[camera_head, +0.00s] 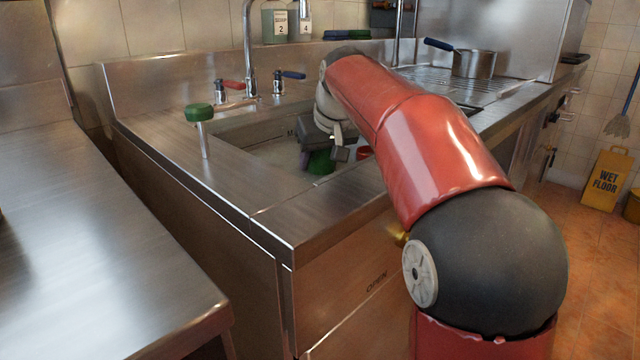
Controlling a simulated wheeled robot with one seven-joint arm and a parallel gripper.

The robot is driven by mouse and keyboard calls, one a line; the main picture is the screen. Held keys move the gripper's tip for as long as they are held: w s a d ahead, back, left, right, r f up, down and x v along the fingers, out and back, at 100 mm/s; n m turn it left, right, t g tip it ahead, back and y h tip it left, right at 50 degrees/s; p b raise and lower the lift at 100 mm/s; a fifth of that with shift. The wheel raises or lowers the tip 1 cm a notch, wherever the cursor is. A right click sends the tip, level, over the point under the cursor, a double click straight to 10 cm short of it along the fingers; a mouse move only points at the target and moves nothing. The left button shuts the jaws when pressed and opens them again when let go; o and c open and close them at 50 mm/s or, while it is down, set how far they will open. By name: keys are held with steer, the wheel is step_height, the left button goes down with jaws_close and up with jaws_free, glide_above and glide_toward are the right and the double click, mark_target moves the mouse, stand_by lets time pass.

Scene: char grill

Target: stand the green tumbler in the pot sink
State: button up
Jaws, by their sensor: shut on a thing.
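The green tumbler (321,162) shows in the head view, inside the pot sink (270,158), below the level of its rim. My gripper (323,153) reaches down into the sink and is shut on the tumbler. The tumbler looks roughly upright. Its upper part is hidden by the fingers, and I cannot tell whether its base touches the sink floor. My red arm crosses in front of the sink's right side and hides part of it.
A red object (363,152) lies in the sink, right of the tumbler. A green-topped post (199,113) stands at the sink's left edge. The tap (249,50) rises behind. A saucepan (474,63) stands on the drainboard. The left counter (80,240) is clear.

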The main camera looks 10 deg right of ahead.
mark_target(327, 154)
steer(key=shift+f+b, duration=0.4)
steer(key=shift+f, duration=1.7)
steer(key=shift+f, duration=0.2)
steer(key=o, duration=1.1)
steer(key=shift+r, duration=0.15)
steer(key=shift+s+r, duration=0.1)
steer(key=shift+r, duration=0.15)
steer(key=p+v, duration=0.1)
steer(key=v, duration=1)
steer(key=shift+s+r, duration=0.2)
